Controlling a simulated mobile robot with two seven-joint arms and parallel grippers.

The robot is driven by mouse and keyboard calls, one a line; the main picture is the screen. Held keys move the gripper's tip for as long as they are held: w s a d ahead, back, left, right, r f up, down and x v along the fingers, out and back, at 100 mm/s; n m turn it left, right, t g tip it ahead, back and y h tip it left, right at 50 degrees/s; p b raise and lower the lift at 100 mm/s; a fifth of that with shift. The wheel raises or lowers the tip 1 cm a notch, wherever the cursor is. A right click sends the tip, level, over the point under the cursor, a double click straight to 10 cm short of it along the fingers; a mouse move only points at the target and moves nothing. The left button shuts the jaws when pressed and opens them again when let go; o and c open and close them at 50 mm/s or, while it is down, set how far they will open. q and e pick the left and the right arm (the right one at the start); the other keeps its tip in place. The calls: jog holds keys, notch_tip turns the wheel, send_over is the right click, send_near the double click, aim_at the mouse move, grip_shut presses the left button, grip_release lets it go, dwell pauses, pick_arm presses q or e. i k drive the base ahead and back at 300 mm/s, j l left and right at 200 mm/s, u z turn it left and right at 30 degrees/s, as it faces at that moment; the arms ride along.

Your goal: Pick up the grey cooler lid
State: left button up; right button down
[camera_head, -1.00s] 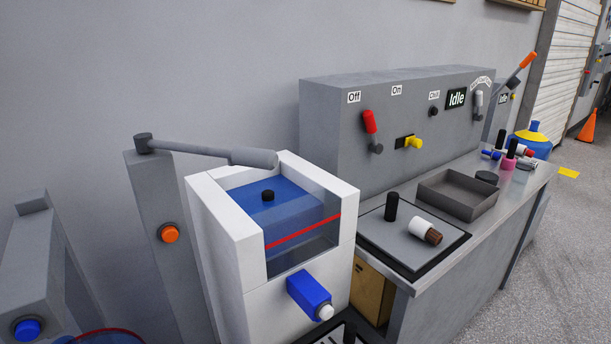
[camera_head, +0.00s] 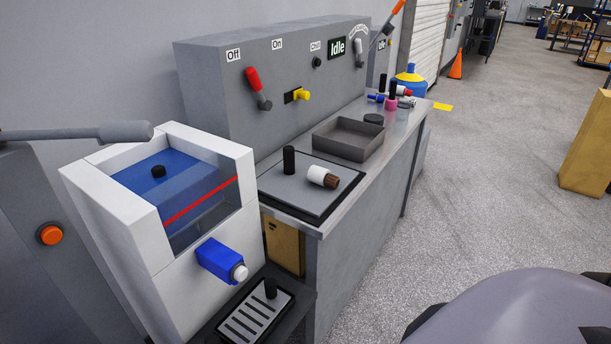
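A flat grey square panel (camera_head: 282,185) in a black frame lies on the near end of the metal bench. An upright black peg (camera_head: 289,160) stands on it, like a handle. This panel may be the grey cooler lid, but I cannot be sure. A white and brown cylinder (camera_head: 322,176) lies on its side on the panel. Neither of my grippers is in view.
A white tank (camera_head: 109,209) with a blue inside and a blue tap (camera_head: 219,260) stands at the left of the bench. A dark open tray (camera_head: 348,150) sits behind the panel. A control box (camera_head: 205,92) stands along the wall. Open floor lies to the right.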

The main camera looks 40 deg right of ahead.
aim_at(297, 181)
jog(key=l+z, duration=0.1)
jog(key=l, duration=0.4)
jog(key=i+l+z, duration=0.15)
jog(key=l, duration=0.3)
jog(key=i+l+z, duration=0.1)
jog(key=l, duration=0.4)
